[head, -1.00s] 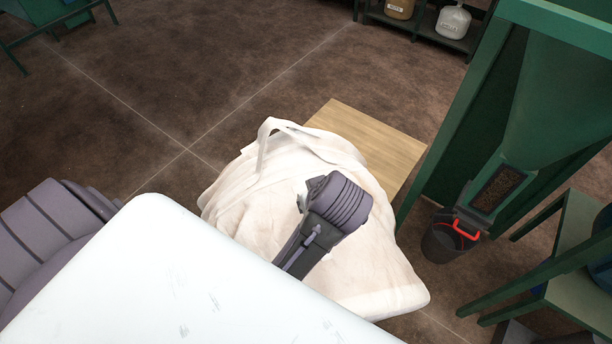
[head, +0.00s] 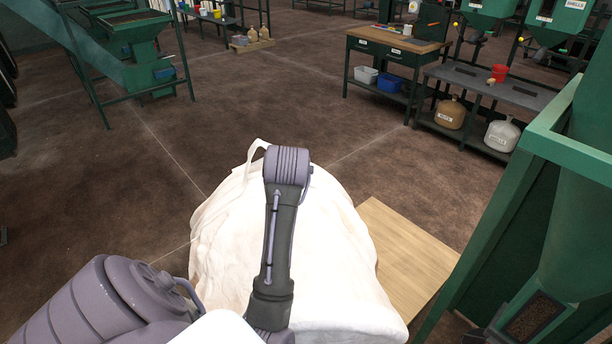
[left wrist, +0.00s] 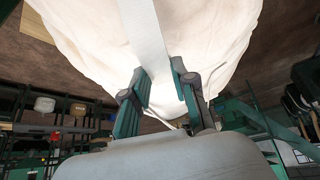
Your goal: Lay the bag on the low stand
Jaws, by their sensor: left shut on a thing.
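The bag (head: 225,245) is a large, bulging white sack in the middle of the head view. A strap loop (head: 252,155) stands up at its top. The low stand (head: 405,255) has a pale wooden top just right of the bag; the bag hides its left part. I cannot tell whether the bag touches it. My left arm crosses in front of the bag and hides its own gripper in the head view. In the left wrist view my left gripper (left wrist: 159,75) is shut on a white strap (left wrist: 148,32) of the bag (left wrist: 85,40). My right gripper is not in view.
A green hopper frame (head: 500,215) stands close on the right of the stand. Farther back are a workbench (head: 390,45) with bins and a shelf (head: 500,85) with jugs. A green machine (head: 130,45) is at the upper left. Brown floor is clear between.

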